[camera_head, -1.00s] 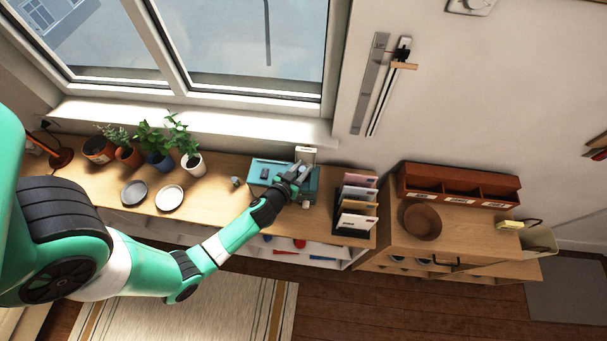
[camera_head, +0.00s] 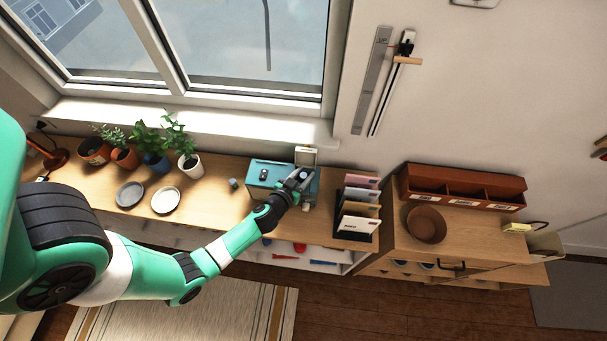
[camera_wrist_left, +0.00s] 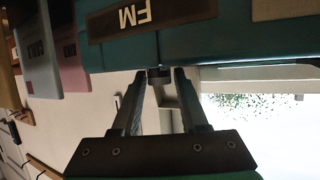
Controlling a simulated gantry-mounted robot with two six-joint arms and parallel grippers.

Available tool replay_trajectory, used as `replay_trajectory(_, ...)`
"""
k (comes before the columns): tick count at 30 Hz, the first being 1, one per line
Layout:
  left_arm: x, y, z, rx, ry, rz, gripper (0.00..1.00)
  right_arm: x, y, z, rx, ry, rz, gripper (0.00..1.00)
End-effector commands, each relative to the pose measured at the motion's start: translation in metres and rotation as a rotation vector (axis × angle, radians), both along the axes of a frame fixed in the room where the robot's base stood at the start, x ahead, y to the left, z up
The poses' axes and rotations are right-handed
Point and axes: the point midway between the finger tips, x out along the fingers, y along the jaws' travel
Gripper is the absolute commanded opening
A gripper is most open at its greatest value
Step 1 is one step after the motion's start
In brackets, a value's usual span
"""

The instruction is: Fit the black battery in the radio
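The teal radio (camera_head: 258,185) stands on the wooden counter below the window. Its teal front with an FM label (camera_wrist_left: 135,18) fills the top of the left wrist view, upside down. My left gripper (camera_head: 301,177) is over the radio's right part in the head view. In the wrist view its two fingers (camera_wrist_left: 158,80) close around a small dark round piece, apparently the black battery (camera_wrist_left: 158,74), beside the radio's body. A cream flap or box (camera_head: 306,155) stands behind the radio's right end. The battery slot cannot be made out. My right gripper is not in view.
A small grey piece (camera_head: 233,183) lies left of the radio, and a small pale piece (camera_head: 305,206) lies in front of it. A letter rack (camera_head: 356,220) stands close on the right. Two plates (camera_head: 166,200) and several potted plants (camera_head: 188,160) are on the left.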

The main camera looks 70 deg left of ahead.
Motion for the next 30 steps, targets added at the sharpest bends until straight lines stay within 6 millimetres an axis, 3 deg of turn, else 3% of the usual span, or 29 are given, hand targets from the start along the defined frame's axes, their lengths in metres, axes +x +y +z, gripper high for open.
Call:
replay_trajectory(3, 0.000, 0.000, 0.000, 0.000, 0.000, 0.000, 0.61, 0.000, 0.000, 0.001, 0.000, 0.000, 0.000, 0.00)
replay_trajectory(11, 0.000, 0.000, 0.002, 0.000, 0.000, 0.000, 0.61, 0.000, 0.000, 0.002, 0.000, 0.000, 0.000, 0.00)
replay_trajectory(15, -0.001, 0.000, 0.013, 0.000, 0.000, 0.000, 0.61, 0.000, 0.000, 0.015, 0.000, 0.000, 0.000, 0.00)
replay_trajectory(30, -0.078, -0.063, 0.045, 0.000, 0.001, -0.004, 0.61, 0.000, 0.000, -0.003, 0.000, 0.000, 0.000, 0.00)
